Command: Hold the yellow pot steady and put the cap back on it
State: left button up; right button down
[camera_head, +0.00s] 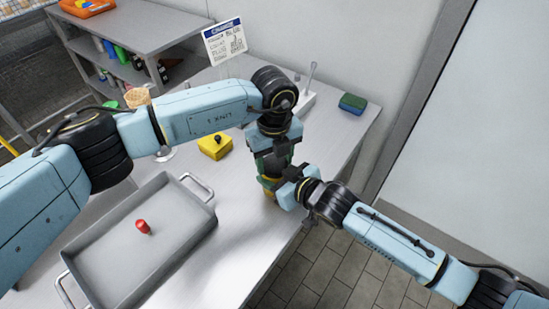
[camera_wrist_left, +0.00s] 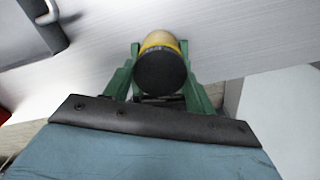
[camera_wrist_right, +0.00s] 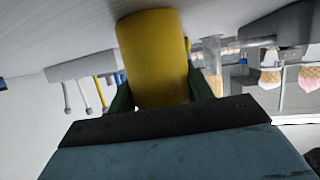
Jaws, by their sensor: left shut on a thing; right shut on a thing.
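The yellow pot (camera_wrist_right: 152,55) stands upright at the right part of the table, with my right gripper (camera_wrist_right: 155,95) shut around it. In the head view only a small yellow part of the pot (camera_head: 269,194) shows under the grippers. My left gripper (camera_wrist_left: 165,75) points down from above and is shut on the black round cap (camera_wrist_left: 160,72). The cap is lined up over the pot, whose yellow side shows just beyond it. I cannot tell whether cap and pot touch. In the head view my left gripper (camera_head: 270,166) hides the cap.
A sponge (camera_head: 352,104) and a sign (camera_head: 225,41) are at the back. The table edge is close to the right gripper.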

pick_arm(q)
jog(key=m, duration=0.5)
jog(key=shift+m, duration=0.4)
jog(key=o, duration=1)
jog(key=shift+o, duration=0.4)
jog(key=shift+d, duration=0.1)
notch_tip(320, 180, up, 4)
jog(key=shift+r, duration=0.2)
jog(key=shift+r, duration=0.1)
jog(key=shift+c, duration=0.4)
